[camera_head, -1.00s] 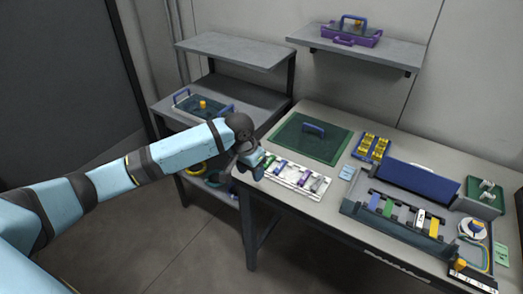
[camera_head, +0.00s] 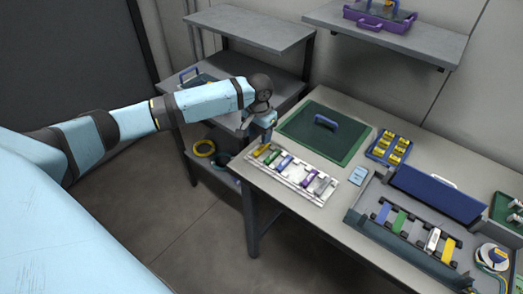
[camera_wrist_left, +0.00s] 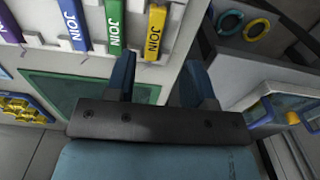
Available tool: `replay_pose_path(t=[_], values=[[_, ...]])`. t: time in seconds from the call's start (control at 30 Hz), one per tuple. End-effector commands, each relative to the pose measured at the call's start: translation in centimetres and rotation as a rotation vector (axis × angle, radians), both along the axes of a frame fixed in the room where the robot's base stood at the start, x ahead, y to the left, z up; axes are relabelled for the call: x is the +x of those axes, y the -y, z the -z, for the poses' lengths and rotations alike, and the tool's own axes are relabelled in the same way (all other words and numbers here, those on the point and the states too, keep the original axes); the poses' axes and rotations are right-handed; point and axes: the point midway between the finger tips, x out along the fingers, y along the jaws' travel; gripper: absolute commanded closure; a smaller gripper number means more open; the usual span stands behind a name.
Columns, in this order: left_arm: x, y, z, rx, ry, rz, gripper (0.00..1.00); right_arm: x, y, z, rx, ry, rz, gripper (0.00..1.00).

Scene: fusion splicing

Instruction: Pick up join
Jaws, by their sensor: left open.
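Several coloured join pieces lie in a row on a white rack (camera_head: 329,191) at the table's front left. The row has a yellow join (camera_head: 262,150), a green join (camera_head: 272,156), a blue join (camera_head: 284,162) and a purple join (camera_head: 310,178). My left gripper (camera_head: 262,133) is at the rack's left end, close to the yellow join. In the left wrist view, the open fingers (camera_wrist_left: 160,68) are empty, with the yellow join (camera_wrist_left: 155,32) ahead of their gap; the green join (camera_wrist_left: 114,22) is beside it. The labels read JOIN. My right gripper is not in view.
A green mat with a blue handle (camera_head: 325,121) lies behind the rack. A blue holder of yellow parts (camera_head: 390,147) and a grey splicing unit (camera_head: 360,215) stand to the right. A shelf unit (camera_head: 250,28) stands behind my left arm.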

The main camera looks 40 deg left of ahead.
Motion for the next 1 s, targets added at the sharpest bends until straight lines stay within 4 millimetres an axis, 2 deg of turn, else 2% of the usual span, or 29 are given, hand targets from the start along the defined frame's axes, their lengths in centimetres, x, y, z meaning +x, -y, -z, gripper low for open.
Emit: replay_pose_path(t=[0.17,0.5,0.73,0.93,1.0], values=[[0.0,0.1,1.0,0.0,-0.002,0.0,0.51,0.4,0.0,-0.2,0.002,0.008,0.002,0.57],[-0.1,0.7,5.4,0.001,-0.001,0.0,0.51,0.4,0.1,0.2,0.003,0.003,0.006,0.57],[-0.1,0.7,5.6,0.001,0.0,0.0,0.51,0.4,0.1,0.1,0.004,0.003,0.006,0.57],[-0.1,0.7,5.5,0.001,0.0,0.0,0.97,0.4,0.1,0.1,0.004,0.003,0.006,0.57],[-0.1,0.7,5.5,0.001,0.0,0.0,1.0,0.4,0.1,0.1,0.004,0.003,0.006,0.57]])
